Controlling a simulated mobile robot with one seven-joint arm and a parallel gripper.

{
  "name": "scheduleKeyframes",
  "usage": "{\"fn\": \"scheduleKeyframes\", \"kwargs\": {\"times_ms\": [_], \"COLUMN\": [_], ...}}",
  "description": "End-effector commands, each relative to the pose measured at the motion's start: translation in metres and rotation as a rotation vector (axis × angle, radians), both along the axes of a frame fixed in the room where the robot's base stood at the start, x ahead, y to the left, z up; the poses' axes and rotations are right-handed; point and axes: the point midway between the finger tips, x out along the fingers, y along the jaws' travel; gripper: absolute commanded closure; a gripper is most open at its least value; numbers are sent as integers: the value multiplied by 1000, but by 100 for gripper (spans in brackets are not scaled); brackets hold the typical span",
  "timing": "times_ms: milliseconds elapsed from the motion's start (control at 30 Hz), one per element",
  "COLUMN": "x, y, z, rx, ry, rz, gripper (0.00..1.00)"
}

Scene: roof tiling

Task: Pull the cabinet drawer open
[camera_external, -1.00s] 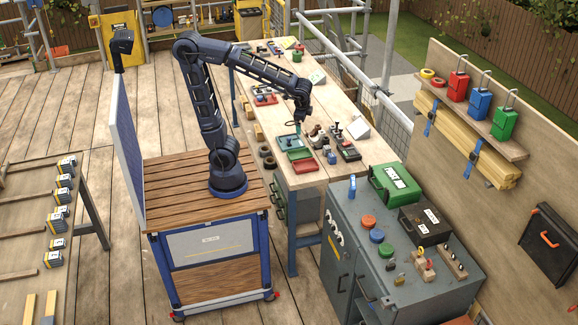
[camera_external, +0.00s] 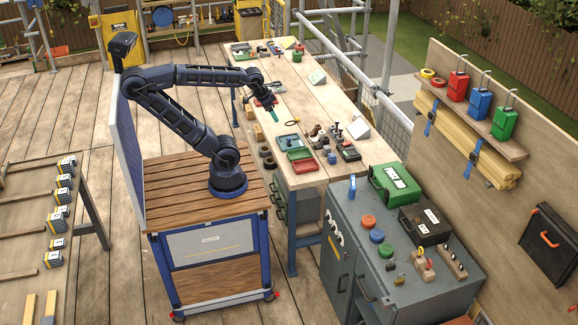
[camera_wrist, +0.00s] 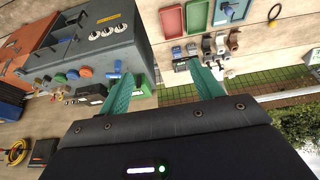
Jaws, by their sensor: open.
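The grey cabinet (camera_external: 385,294) stands at the front right, with dark upright handles (camera_external: 343,283) and round white fittings on its front. It also shows in the wrist view (camera_wrist: 112,60), upper left. Another grey unit with drawer fronts (camera_external: 303,208) sits under the near end of the workbench. No drawer is visibly pulled out. My gripper (camera_external: 273,116) is above the left edge of the workbench, well away from both units. In the wrist view its two green fingers (camera_wrist: 165,85) stand wide apart with nothing between them.
The workbench (camera_external: 318,92) carries red and green trays (camera_external: 300,155) and small tools. A green case (camera_external: 395,184), a black box (camera_external: 424,224) and coloured round items stand on the grey cabinet. Planked floor lies clear between my base and the grey cabinet.

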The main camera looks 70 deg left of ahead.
Motion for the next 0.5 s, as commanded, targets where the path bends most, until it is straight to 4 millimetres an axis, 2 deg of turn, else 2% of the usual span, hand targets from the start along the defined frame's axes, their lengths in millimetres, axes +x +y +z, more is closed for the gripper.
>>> {"fn": "scheduleKeyframes", "kwargs": {"times_ms": [33, 167, 367, 500], "x": [0, 1, 17, 40], "y": [0, 0, -3, -10], "z": [0, 0, 0, -2], "rx": [0, 2, 48, 120], "ry": [0, 2, 49, 112], "rz": [0, -1, -27, -61], "gripper": [45, 70, 70, 70]}}
